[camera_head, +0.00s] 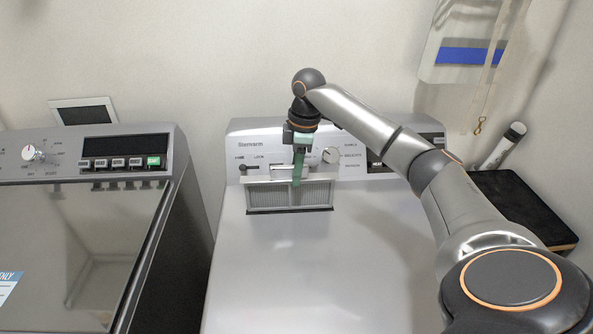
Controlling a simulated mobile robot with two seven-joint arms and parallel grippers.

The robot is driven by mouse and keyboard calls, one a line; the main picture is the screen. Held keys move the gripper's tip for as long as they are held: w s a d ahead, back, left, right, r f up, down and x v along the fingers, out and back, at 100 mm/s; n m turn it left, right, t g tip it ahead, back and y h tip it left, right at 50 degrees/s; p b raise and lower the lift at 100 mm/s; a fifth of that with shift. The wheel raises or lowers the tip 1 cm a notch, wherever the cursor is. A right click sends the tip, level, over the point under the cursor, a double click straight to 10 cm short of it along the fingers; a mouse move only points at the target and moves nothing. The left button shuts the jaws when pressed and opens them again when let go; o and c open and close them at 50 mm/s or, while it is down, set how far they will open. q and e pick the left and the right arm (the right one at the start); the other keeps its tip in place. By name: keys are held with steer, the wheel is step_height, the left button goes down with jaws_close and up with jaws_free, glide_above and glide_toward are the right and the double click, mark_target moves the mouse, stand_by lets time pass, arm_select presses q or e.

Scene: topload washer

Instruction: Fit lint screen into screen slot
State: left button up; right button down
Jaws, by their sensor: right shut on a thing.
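The lint screen (310,196) is a flat grey mesh panel with a light frame and a dark lower edge. It stands roughly upright near the back of the machine's top, in front of the control panel. My right gripper (298,180) comes down from above and is shut on the lint screen near its top edge; the green finger covers part of the mesh. I cannot make out the screen slot; the screen and gripper may hide it. I cannot tell whether the screen's lower edge touches the top surface. My left gripper is not in view.
The lint screen is over the silver machine top (300,280), whose front part is clear. A control panel (260,146) with a knob rises behind. Another machine (90,240) stands at left. A black-topped stand (525,205) and a white cylinder (503,146) are at right.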

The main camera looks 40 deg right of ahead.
mark_target(296, 208)
steer(key=shift+f+b, duration=0.95)
steer(key=shift+f, duration=4.1)
steer(key=shift+r, duration=0.1)
steer(key=shift+r+p, duration=1.1)
steer(key=shift+r, duration=3.5)
